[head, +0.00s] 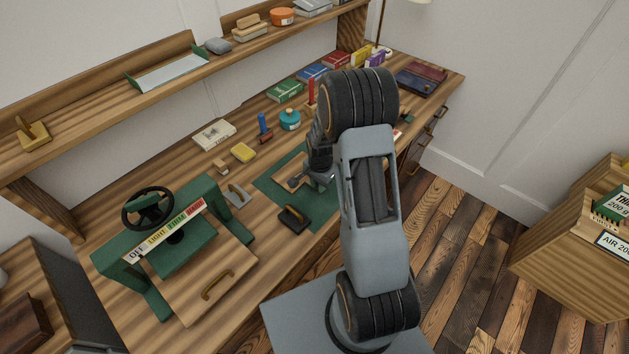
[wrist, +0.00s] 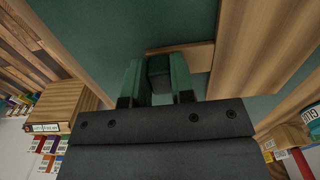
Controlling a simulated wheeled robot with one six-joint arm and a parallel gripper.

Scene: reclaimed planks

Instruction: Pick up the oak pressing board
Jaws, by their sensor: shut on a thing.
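A pale wooden slab (wrist: 196,56), which looks like the oak pressing board, shows just behind the grip in the wrist view. The fingers hide most of the grip. I cannot tell whether the board touches the mat.
A dark block with a wooden handle (head: 294,219) and a grey handled tool (head: 236,196) lie close by on the left. A green press (head: 180,250) stands farther left. Books and small items line the bench's back. Bare floor is at right.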

